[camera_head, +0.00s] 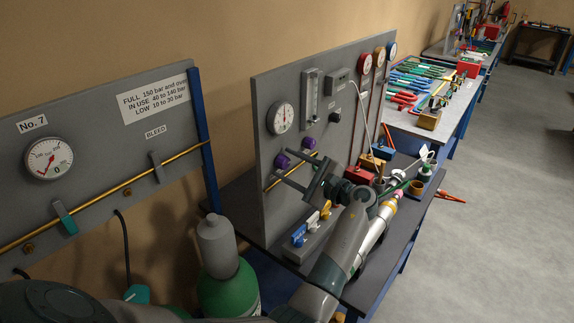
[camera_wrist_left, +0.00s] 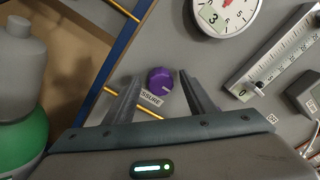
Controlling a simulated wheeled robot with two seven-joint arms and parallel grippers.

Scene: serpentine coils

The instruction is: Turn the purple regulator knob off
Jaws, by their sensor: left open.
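Two purple knobs sit on the upright grey panel below its dial in the head view: a left one (camera_head: 282,160) and a right one (camera_head: 309,143). My left gripper (camera_head: 291,166) is open with its fingers toward the panel near the left knob. In the left wrist view, a round purple knob (camera_wrist_left: 160,80) with a pale mark shows between the spread fingertips of my left gripper (camera_wrist_left: 160,84), with no visible contact. A label ending in "SSURE" is just below it, partly hidden. My right gripper is not in view.
A brass rod (camera_head: 277,183) runs along the panel near the knobs. A white dial (camera_head: 283,118) is above them. Blue, white and yellow levers (camera_head: 312,223) stand below. A grey-and-green cylinder (camera_head: 218,245) stands at left. A bench with tools is farther right.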

